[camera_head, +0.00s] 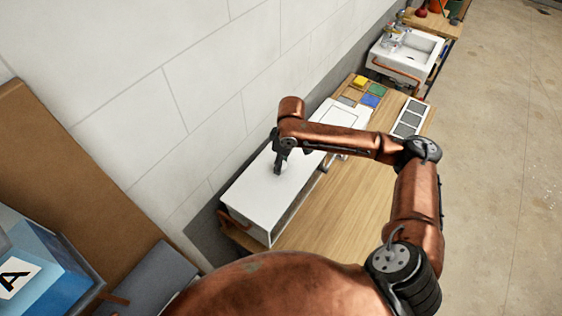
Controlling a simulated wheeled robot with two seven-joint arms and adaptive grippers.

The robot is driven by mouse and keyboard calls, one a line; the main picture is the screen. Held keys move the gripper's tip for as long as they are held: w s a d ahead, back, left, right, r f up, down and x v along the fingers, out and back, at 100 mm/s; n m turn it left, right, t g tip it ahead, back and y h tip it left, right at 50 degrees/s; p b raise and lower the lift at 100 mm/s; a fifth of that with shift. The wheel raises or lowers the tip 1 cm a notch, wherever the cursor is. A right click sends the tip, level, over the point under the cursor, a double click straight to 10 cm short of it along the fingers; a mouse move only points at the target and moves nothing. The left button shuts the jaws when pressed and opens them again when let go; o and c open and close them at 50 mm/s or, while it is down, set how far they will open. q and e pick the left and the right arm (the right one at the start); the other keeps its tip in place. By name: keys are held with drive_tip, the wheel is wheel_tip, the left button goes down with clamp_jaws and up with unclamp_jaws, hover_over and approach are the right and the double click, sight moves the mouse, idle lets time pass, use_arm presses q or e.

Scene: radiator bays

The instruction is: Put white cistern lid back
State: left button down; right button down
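A long white cistern (258,220) lies along the wall on the wooden bench. A flat white top surface (262,190), which looks like the lid, covers its near part. Farther along, a white part with a rectangular outline (340,112) shows behind my arm; I cannot tell whether it is a separate piece. My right gripper (281,166) points down at the white top, its fingertips at or just above it. Its fingers look close together, but I cannot tell whether they hold anything. The forearm hides the middle of the cistern. My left gripper is not in view.
The wooden bench top (345,195) is clear beside the cistern. Coloured tiles (369,98) and a pale framed panel (411,117) lie farther along. A white sink (405,55) stands beyond. A blue box marked A (35,270) and a brown board (75,170) are at left.

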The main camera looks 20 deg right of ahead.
sight(284, 165)
drive_tip(key=c, duration=1.5)
unclamp_jaws()
drive_tip(key=shift+w+f, duration=0.2)
drive_tip(key=shift+w, duration=0.15)
drive_tip(key=shift+o, duration=1.3)
drive_tip(key=shift+s, duration=0.25)
drive_tip(key=shift+w, duration=0.1)
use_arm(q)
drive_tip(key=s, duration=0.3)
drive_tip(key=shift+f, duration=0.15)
use_arm(e)
wheel_tip(284, 165, up, 12)
drive_tip(key=s, duration=0.1)
drive_tip(key=shift+d, duration=0.45)
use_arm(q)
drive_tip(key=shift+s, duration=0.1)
